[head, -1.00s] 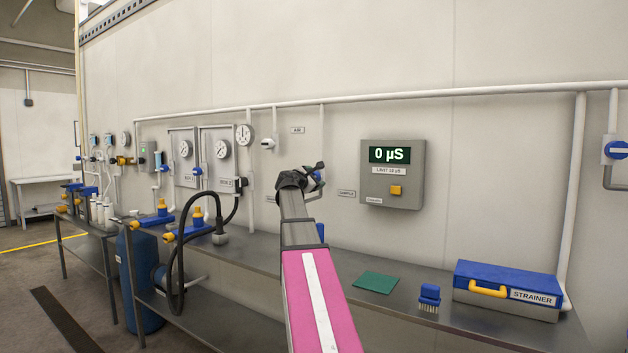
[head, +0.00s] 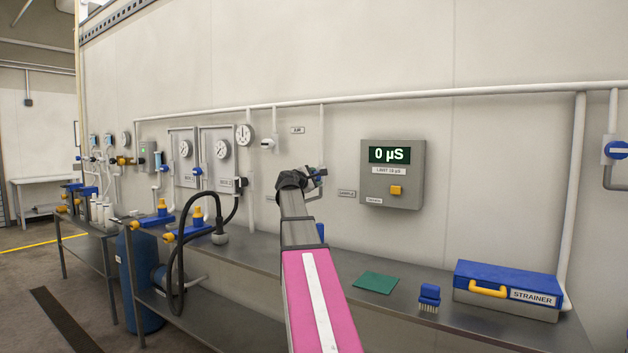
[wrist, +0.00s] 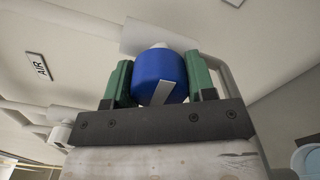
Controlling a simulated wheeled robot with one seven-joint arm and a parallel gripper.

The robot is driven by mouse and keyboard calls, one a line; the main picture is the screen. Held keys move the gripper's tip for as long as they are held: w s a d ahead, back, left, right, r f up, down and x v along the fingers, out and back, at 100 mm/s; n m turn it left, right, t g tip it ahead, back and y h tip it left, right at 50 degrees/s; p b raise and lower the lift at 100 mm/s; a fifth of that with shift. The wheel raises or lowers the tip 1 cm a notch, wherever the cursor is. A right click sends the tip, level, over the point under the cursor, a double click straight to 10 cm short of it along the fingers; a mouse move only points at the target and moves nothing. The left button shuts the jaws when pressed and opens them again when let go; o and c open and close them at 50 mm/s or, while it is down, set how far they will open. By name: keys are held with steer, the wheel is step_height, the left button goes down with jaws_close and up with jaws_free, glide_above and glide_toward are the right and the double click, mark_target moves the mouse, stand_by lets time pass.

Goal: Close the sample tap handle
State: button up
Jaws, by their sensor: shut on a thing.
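The blue sample tap handle (wrist: 160,77) is a round knob with a pale stripe on its face. In the wrist view it sits between the two green fingers of my gripper (wrist: 160,84), which is shut on it. The stripe runs aslant in that view. In the head view my gripper (head: 318,174) is at the wall at the end of my arm, below the AIR label. There the handle is mostly hidden by my gripper, with only a little blue showing.
A grey meter box (head: 393,182) reading 0 µS is on the wall right of my gripper. The steel bench (head: 330,262) below carries a green pad (head: 376,283), a blue brush (head: 429,296) and a blue STRAINER case (head: 507,288). A black hose (head: 178,245) loops at left.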

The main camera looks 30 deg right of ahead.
steer(key=shift+m, duration=0.4)
steer(key=o, duration=0.9)
steer(key=v, duration=1.1)
